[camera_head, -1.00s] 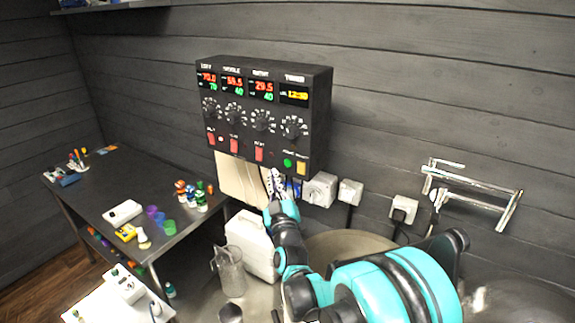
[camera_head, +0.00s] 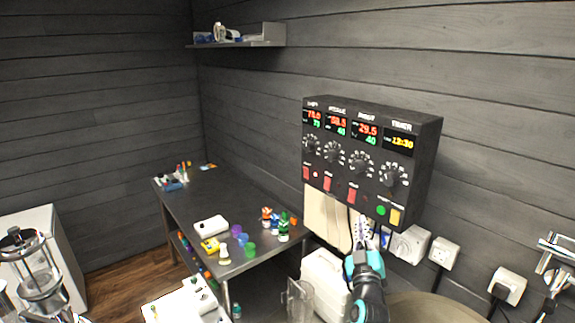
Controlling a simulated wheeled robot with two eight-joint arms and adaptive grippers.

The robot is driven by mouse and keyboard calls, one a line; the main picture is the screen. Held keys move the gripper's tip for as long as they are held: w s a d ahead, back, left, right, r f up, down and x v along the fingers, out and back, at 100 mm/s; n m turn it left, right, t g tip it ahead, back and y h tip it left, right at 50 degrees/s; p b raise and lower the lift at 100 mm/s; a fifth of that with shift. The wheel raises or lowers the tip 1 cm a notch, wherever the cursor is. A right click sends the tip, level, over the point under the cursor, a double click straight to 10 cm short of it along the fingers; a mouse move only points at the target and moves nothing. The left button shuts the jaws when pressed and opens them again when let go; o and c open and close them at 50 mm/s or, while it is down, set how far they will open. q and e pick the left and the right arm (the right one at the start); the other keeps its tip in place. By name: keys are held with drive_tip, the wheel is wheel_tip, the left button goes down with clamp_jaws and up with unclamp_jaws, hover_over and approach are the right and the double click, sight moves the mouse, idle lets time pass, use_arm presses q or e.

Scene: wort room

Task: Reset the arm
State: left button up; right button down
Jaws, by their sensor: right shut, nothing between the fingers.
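My right arm, teal and black, comes up from the bottom edge, right of the middle. My right gripper (camera_head: 363,232) is shut and empty. The panel has lit red, green and yellow readouts, a row of knobs, and red, green and yellow buttons. My left gripper is not in view.
White sockets (camera_head: 444,252) sit on the wall right of my gripper. A white canister (camera_head: 325,281) and a clear jug (camera_head: 299,301) stand left of my arm. A dark table (camera_head: 215,190) holds small coloured bottles. A glass vessel (camera_head: 42,277) stands at far left.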

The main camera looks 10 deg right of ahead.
drive_tip(key=s+a+f+g+y+b, duration=0.35)
drive_tip(key=a+f+b, duration=0.3)
drive_tip(key=f, duration=0.25)
drive_tip(key=s+a+f+g+b, duration=0.1)
drive_tip(key=s+f+g+b, duration=0.2)
drive_tip(key=s+f, duration=0.5)
drive_tip(key=s+a+f+m+g+y+b, duration=0.1)
drive_tip(key=s+a+f+g+b, duration=0.1)
drive_tip(key=s+f, duration=0.6)
drive_tip(key=s+a+f+m+g+y+b, duration=0.1)
drive_tip(key=s+f+g+b, duration=0.3)
drive_tip(key=s+f, duration=0.4)
drive_tip(key=shift+s+a+f+g+b, duration=0.35)
drive_tip(key=shift+s+a, duration=0.2)
drive_tip(key=shift+a, duration=0.2)
